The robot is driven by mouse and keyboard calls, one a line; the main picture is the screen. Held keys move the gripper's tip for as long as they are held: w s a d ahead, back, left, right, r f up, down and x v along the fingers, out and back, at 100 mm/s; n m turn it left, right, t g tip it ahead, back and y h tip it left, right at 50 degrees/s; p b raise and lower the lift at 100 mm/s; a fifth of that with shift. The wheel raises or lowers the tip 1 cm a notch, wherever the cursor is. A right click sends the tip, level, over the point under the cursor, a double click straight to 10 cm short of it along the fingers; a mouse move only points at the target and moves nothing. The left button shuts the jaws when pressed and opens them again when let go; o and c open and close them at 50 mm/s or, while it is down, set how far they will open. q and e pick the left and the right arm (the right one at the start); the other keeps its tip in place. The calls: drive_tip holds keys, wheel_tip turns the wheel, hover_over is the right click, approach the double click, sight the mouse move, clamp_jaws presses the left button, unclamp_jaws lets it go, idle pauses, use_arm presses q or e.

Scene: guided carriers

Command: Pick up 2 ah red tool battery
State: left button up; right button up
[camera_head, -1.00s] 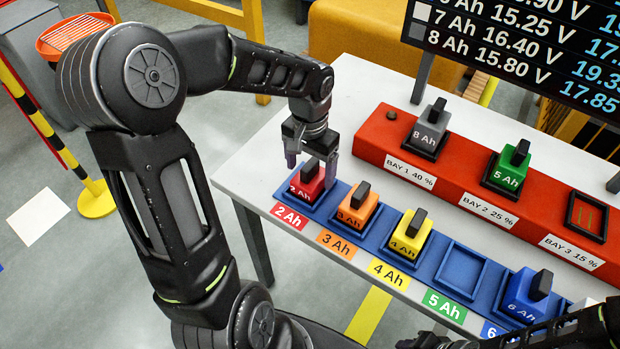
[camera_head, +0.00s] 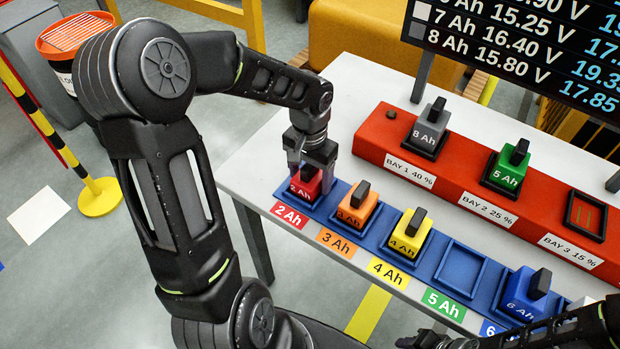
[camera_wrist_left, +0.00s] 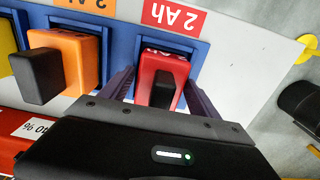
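The red 2 Ah battery (camera_head: 306,187) sits upright in the leftmost slot of the blue rack (camera_head: 332,228), behind the red "2 Ah" label. My left gripper (camera_head: 311,170) is lowered over it from above. In the left wrist view the battery (camera_wrist_left: 163,77) with its black handle lies between the two fingers (camera_wrist_left: 162,92), one on each side. The fingers look spread, with a narrow gap to the battery visible on at least one side. My right gripper (camera_head: 428,341) shows only partly at the bottom edge, and its fingers cannot be made out.
The orange 3 Ah battery (camera_head: 357,208) stands close to the right of the red one, then the yellow 4 Ah battery (camera_head: 409,236), an empty slot, and the blue 6 Ah battery (camera_head: 526,294). A red charger (camera_head: 460,185) stands behind, holding grey and green batteries.

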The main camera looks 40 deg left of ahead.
use_arm(q)
clamp_jaws()
idle(0.6)
